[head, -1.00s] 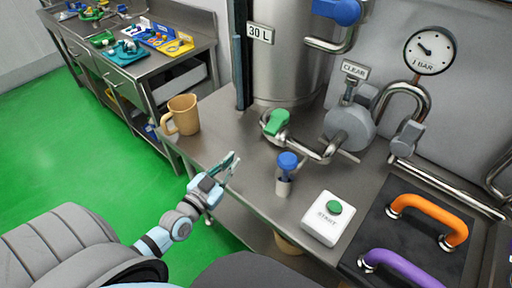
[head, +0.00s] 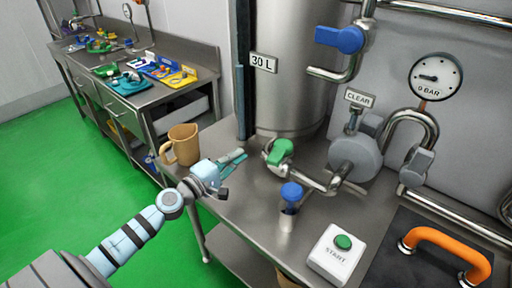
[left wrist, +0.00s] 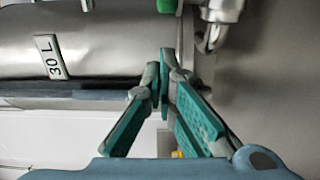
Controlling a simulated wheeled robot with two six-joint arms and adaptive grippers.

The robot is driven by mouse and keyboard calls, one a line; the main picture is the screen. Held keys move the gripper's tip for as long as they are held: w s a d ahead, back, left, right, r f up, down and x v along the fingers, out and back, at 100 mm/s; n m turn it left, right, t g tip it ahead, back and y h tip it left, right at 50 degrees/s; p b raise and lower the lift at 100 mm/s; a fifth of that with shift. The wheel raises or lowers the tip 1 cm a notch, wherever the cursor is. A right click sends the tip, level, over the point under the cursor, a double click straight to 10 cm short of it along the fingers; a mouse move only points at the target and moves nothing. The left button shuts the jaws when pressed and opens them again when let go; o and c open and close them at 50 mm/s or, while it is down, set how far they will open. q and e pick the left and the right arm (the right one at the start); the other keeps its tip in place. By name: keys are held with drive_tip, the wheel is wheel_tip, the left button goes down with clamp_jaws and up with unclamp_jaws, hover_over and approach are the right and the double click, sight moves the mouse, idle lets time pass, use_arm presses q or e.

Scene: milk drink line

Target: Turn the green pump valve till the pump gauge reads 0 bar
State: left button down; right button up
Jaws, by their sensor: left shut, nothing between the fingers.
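The green pump valve handle (head: 279,152) sits on the pipe at the foot of the steel tank. The pump gauge (head: 436,77) is on the back wall at right; its needle points left and its small label looks like 0 BAR. My left gripper (head: 238,160) is shut and empty, just left of the green valve and apart from it. My right gripper is not in view.
A blue valve (head: 291,192) stands in front of the green one, and another blue valve (head: 340,39) is above. A tan mug (head: 182,145) is left of my gripper. A START button box (head: 336,254) and an orange handle (head: 448,250) are at right.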

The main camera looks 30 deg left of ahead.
sight(280, 152)
use_arm(q)
drive_tip(key=w+d+p, duration=0.1)
drive_tip(key=w+d, duration=0.1)
drive_tip(key=d, duration=0.1)
drive_tip(key=w+d+p, duration=0.1)
drive_tip(key=shift+w+d+f+p, duration=0.1)
drive_tip(key=shift+d+p, duration=0.25)
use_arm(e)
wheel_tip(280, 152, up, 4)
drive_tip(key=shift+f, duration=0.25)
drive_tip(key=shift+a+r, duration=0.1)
